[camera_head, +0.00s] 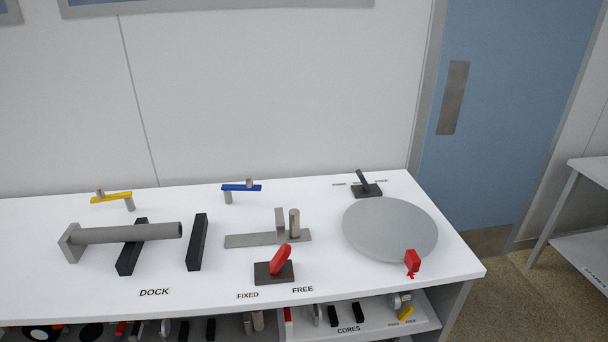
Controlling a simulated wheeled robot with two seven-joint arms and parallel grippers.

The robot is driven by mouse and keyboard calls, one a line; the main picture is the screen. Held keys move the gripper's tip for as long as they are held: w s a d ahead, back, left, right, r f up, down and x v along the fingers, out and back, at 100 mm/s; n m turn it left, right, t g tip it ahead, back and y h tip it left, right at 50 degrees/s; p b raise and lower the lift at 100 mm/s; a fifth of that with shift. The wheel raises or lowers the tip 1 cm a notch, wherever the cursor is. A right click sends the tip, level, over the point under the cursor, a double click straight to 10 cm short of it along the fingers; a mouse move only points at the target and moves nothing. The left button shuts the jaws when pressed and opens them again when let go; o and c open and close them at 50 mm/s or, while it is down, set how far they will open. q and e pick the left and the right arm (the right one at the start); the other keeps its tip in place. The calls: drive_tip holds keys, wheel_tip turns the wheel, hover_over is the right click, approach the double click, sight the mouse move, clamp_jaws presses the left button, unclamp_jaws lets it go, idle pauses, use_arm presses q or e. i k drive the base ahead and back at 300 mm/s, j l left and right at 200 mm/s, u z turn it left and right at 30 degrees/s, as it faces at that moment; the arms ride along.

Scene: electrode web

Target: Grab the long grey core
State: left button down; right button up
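A long grey core (140,233) lies on the left part of the white table, above the DOCK label. It is a horizontal grey tube with a square grey plate (69,243) at its left end and a dark opening at its right end. It passes over a black block (131,260), seemingly resting on it. A second black block (198,242) stands just right of the tube's open end. Neither of my grippers is in the head view.
The white table (350,285) also bears a grey bracket with a post (268,239), a red lever (281,260), a round grey disc (390,228), and yellow (111,197) and blue (241,187) arms. A lower shelf marked CORES (375,322) holds small parts. A wall stands behind.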

sight(169, 231)
drive_tip(key=u, duration=1.3)
drive_tip(key=z, duration=0.4)
drive_tip(key=i+j+z, duration=0.1)
drive_tip(key=z, duration=0.3)
drive_tip(key=j+z, duration=0.2)
drive_tip(key=z, duration=0.2)
drive_tip(key=j+z, duration=0.4)
drive_tip(key=j, duration=0.4)
drive_tip(key=j+z, duration=0.45)
drive_tip(key=j, duration=0.95)
drive_tip(key=k+j, duration=0.15)
drive_tip(key=j, duration=0.45)
